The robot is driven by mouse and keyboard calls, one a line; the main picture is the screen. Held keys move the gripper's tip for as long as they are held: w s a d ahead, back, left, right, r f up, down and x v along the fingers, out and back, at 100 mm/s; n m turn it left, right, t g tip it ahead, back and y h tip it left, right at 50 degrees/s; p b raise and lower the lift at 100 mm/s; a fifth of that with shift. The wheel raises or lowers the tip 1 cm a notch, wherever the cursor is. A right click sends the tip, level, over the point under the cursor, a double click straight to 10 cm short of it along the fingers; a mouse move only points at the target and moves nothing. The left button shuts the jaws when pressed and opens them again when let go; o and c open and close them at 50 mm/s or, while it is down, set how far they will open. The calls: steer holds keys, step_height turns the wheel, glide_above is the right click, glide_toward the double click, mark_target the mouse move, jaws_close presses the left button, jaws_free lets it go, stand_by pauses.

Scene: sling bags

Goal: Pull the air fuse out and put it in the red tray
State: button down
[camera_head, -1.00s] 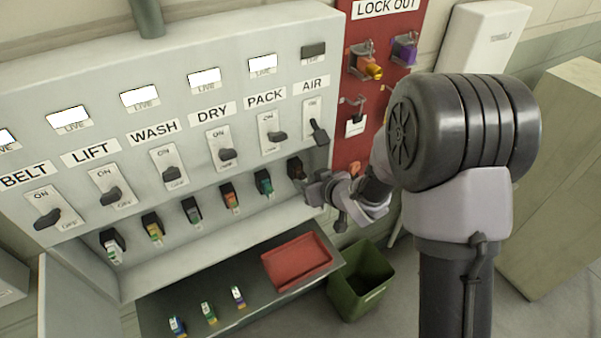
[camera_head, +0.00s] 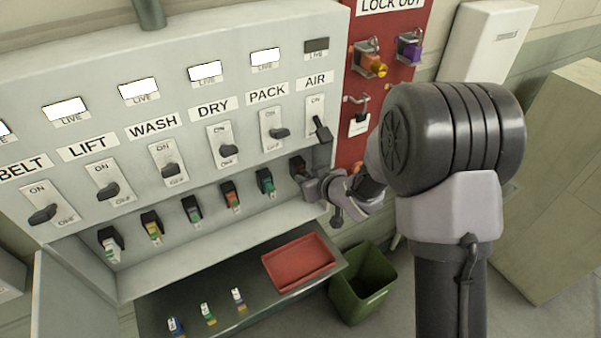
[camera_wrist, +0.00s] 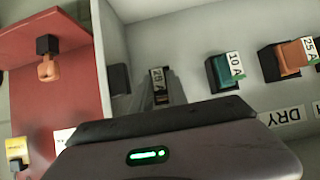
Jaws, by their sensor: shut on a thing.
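My gripper (camera_head: 312,186) is at the right end of the fuse row, below the AIR switch, just in front of the dark air socket (camera_head: 297,164). It is shut on the air fuse, which it mostly hides in the head view. In the wrist view the air fuse (camera_wrist: 160,86) shows as a dark, narrow piece with a pale number label, above the dark edge of my gripper. I cannot tell whether it is still seated in its socket. The red tray (camera_head: 298,264) lies empty on the grey shelf below, down and left of my gripper.
The pack fuse (camera_head: 266,184) and several other fuses sit in sockets to the left. Three loose fuses, one of them here (camera_head: 208,313), stand on the shelf (camera_head: 245,272). A green bin (camera_head: 362,285) is right of the shelf. The red lockout board (camera_wrist: 45,88) is close beside my gripper.

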steer(key=shift+s+d+b, duration=0.25)
steer(key=shift+s+d, duration=0.3)
steer(key=shift+s, duration=0.25)
steer(key=shift+s+d+b, duration=0.3)
steer(key=shift+s+d, duration=0.25)
steer(key=shift+s, duration=0.3)
steer(key=shift+s+d+b, duration=0.25)
steer(key=shift+s+d, duration=0.3)
steer(key=shift+s, duration=0.25)
steer(key=shift+s+d+b, duration=0.2)
steer(key=shift+s+d, duration=0.4)
steer(key=shift+s, duration=0.25)
steer(key=shift+s+d+b, duration=0.2)
steer(key=shift+s+d, duration=0.35)
steer(key=shift+s, duration=0.25)
